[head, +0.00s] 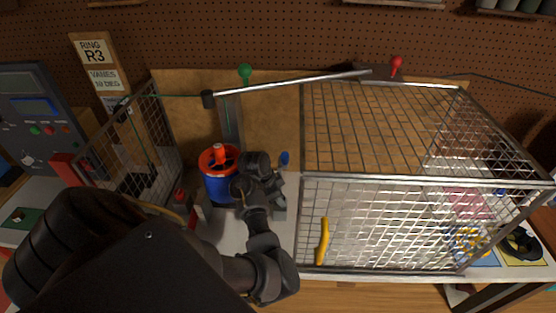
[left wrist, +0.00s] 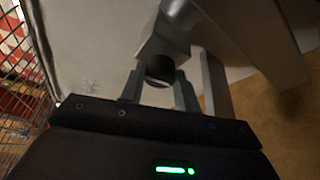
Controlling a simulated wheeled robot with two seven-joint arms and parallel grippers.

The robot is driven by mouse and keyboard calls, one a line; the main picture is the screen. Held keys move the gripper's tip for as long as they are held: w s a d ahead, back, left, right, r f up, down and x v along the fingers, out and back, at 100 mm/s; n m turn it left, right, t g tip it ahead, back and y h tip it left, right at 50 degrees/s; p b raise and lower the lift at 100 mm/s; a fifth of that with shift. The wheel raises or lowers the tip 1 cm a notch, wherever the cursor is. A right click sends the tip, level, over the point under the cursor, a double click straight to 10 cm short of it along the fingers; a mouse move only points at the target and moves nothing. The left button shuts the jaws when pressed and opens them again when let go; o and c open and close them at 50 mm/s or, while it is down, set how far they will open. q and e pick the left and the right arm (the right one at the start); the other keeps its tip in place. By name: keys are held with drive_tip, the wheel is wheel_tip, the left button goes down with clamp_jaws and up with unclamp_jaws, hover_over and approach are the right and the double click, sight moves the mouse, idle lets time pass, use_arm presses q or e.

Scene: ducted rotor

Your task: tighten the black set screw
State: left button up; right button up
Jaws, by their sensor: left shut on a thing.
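A dark round knob end (left wrist: 160,68), which looks like the black set screw, sits between the fingers of my left gripper (left wrist: 159,90) in the left wrist view. It projects from a grey block (left wrist: 165,42) on a metal bar. In the head view my left gripper (head: 262,180) is beside the blue rotor duct (head: 220,188) with its red-orange rim, at the foot of a grey upright post (head: 230,120). My left gripper is shut on the screw. The screw is hidden behind the gripper in the head view. My right gripper is not seen.
A wire mesh cage (head: 390,225) with a yellow handle (head: 323,240) stands right of the gripper. Another mesh panel (head: 125,145) stands left. A metal rod (head: 295,82) crosses above. A control panel (head: 38,118) is at far left.

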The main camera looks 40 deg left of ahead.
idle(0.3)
use_arm(q)
drive_tip(key=o, duration=1)
drive_tip(key=shift+c, duration=0.2)
